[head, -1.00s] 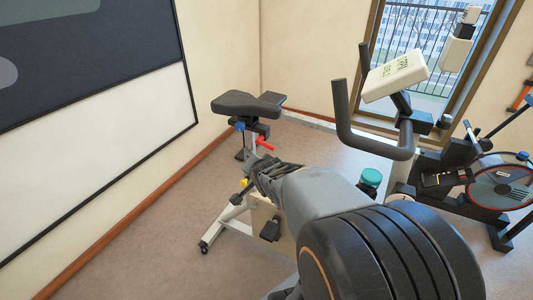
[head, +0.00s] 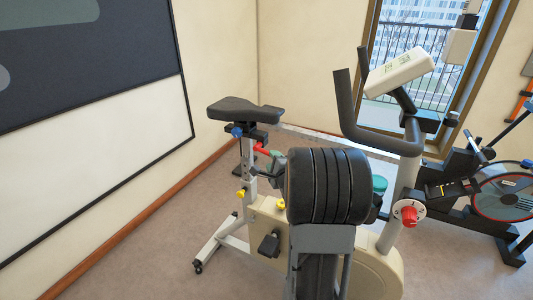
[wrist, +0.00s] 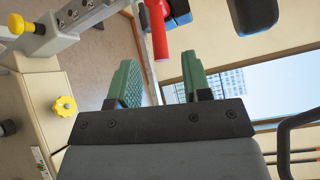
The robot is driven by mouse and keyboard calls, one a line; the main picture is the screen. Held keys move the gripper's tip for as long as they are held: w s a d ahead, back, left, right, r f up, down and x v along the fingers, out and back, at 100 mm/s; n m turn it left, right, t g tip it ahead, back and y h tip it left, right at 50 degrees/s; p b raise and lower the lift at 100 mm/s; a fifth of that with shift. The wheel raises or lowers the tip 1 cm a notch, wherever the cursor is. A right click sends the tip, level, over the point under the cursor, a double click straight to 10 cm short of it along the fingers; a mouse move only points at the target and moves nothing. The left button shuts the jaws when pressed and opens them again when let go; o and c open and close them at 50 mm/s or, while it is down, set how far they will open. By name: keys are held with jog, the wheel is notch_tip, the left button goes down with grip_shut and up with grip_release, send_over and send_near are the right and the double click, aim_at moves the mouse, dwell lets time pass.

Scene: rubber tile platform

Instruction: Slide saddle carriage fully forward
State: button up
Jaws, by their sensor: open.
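The black saddle (head: 240,109) sits on its carriage, atop the silver post of the exercise bike; its dark edge shows in the wrist view (wrist: 253,15). A blue end piece (head: 237,132) is on the carriage below the saddle. A red lever (head: 262,149) sticks out under the saddle; in the wrist view the red lever (wrist: 158,30) hangs just ahead of my gripper (wrist: 160,64). The green fingers are apart, with the lever's lower end near the gap between them. Contact cannot be told. In the head view my arm hides most of the gripper.
The handlebar (head: 375,135) and console (head: 398,72) stand at the right of the saddle. Yellow knobs (head: 241,193) are on the post and frame. A red dial (head: 408,213) is on the front column. Another exercise machine (head: 480,190) stands at right. Floor at left is clear.

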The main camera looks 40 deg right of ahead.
aim_at(264, 150)
jog(key=x, duration=0.7)
grip_shut()
dwell(0.4)
